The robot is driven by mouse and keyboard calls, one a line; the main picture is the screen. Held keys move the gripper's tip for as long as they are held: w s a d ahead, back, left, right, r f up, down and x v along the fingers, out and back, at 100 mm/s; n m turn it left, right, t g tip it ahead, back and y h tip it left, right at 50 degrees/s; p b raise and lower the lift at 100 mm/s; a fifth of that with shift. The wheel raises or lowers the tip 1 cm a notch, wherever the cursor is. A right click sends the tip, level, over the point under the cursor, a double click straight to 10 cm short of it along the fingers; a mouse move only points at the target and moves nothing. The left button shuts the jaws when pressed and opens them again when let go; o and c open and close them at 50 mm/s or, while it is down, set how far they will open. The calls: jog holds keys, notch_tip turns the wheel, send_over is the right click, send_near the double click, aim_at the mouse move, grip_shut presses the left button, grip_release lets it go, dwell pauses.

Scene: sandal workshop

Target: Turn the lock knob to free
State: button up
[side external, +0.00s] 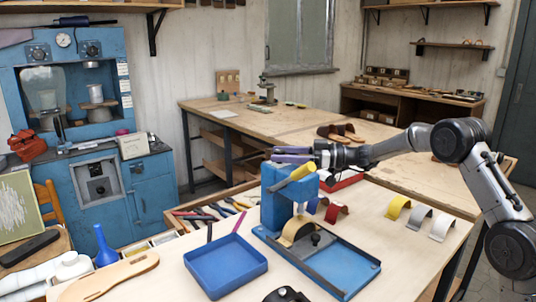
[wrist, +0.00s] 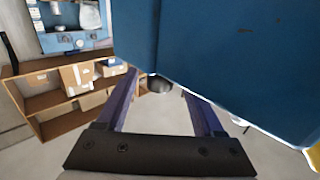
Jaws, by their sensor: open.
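A blue press-like fixture (side external: 283,203) with a yellow handle (side external: 297,174) stands on the workbench. My gripper (side external: 276,154) has purple fingers and is level with the fixture's top, pointing left. In the wrist view my gripper (wrist: 160,84) is open, its fingers apart, with the fixture's blue body (wrist: 230,60) filling the upper right. A dark rounded knob (wrist: 159,84) shows between the fingertips by the blue edge; I cannot tell whether they touch it.
A blue tray (side external: 225,266) lies left of the fixture's base. Curved yellow, grey and white pieces (side external: 420,218) stand on the right of the bench. A tool tray (side external: 205,215) lies behind. A blue machine (side external: 90,120) stands at the far left.

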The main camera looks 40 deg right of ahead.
aim_at(268, 162)
jog(key=shift+x, duration=2.05)
grip_shut()
